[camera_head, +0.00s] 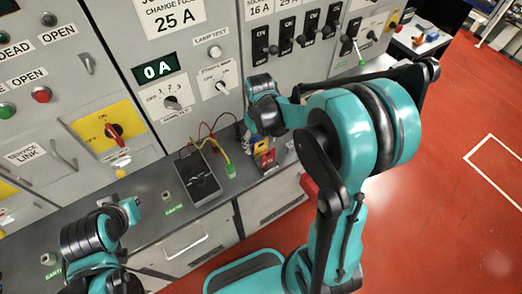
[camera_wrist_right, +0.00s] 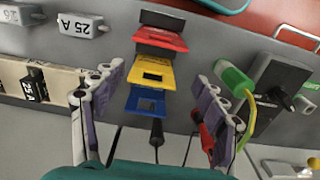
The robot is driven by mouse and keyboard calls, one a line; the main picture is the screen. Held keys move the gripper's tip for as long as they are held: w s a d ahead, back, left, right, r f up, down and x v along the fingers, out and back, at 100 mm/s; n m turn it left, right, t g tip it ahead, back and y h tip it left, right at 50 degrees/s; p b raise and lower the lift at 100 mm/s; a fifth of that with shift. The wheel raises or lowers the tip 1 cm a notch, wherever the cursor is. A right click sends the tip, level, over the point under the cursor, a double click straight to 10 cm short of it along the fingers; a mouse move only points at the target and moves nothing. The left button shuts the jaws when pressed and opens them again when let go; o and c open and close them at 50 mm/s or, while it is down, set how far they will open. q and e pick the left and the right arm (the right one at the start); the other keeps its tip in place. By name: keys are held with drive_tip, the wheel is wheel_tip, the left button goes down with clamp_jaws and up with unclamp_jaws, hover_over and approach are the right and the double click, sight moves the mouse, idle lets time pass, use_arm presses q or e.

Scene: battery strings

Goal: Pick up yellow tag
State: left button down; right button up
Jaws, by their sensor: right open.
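The yellow tag (camera_wrist_right: 160,65) with a dark slot sits between a red tag (camera_wrist_right: 163,40) and a blue tag (camera_wrist_right: 146,105) in a row on the grey bench, in the right wrist view. In the head view the yellow tag (camera_head: 261,146) is small and partly covered by my right gripper (camera_head: 256,132). My right gripper (camera_wrist_right: 155,103) is open, its two pale purple-sided fingers apart on either side of the tag row. Nothing is held between them, and contact with the tags cannot be told. My left arm shows at lower left, but its fingers are not visible.
Close to the right finger are a green clip (camera_wrist_right: 234,78) with a yellow lead and a dark meter (camera_head: 198,177). A fuse rack (camera_wrist_right: 58,82) and grey 25 A blocks (camera_wrist_right: 82,27) are on the left. The switch panel (camera_head: 222,107) rises behind the bench.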

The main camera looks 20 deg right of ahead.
sight(261, 148)
drive_tip(key=f, duration=0.1)
drive_tip(key=f+b, duration=0.1)
drive_tip(key=f, duration=0.2)
drive_tip(key=shift+w+d+f, duration=0.15)
drive_tip(key=shift+w+d, duration=0.2)
drive_tip(key=shift+w, duration=0.05)
drive_tip(key=shift+f, duration=0.35)
drive_tip(key=c, duration=1)
drive_tip(key=shift+c, duration=0.2)
